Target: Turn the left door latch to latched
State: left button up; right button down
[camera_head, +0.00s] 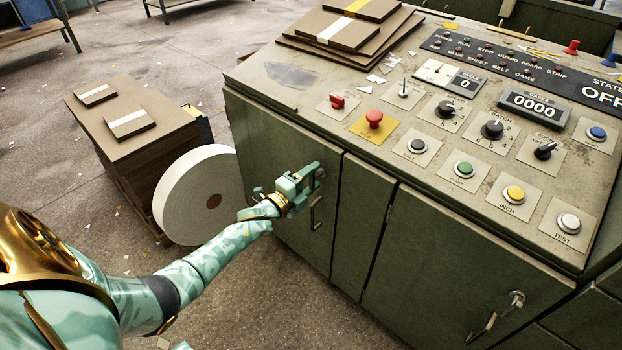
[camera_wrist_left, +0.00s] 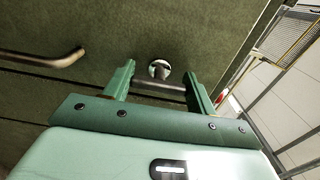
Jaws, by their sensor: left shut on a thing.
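The left door latch (camera_wrist_left: 159,68) has a round metal boss on the green left door (camera_head: 290,215). Its bar (camera_wrist_left: 160,86) lies between the fingers of my left gripper (camera_head: 306,178) and spans from one finger to the other in the left wrist view. The gripper (camera_wrist_left: 160,90) is shut on this latch. In the head view the gripper hides most of the latch. The exact angle of the latch against its door is hard to tell. My right gripper is not in view.
The left door's handle (camera_head: 316,213) is just below the gripper; it also shows in the wrist view (camera_wrist_left: 45,57). The right door has its own latch (camera_head: 517,299) and handle (camera_head: 481,329). A white roll (camera_head: 180,195) stands at the left. Buttons and knobs fill the console top (camera_head: 440,190).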

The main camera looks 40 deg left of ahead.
pick_arm(q)
jog(key=o, duration=1)
jog(key=s+p, duration=0.1)
jog(key=s, duration=0.4)
jog(key=s+a+p, duration=0.1)
jog(key=s+p, duration=0.1)
jog(key=s, duration=0.4)
jog(key=s+p, duration=0.2)
jog(key=s, duration=0.3)
jog(key=shift+s+a, duration=0.15)
jog(key=shift+a, duration=0.05)
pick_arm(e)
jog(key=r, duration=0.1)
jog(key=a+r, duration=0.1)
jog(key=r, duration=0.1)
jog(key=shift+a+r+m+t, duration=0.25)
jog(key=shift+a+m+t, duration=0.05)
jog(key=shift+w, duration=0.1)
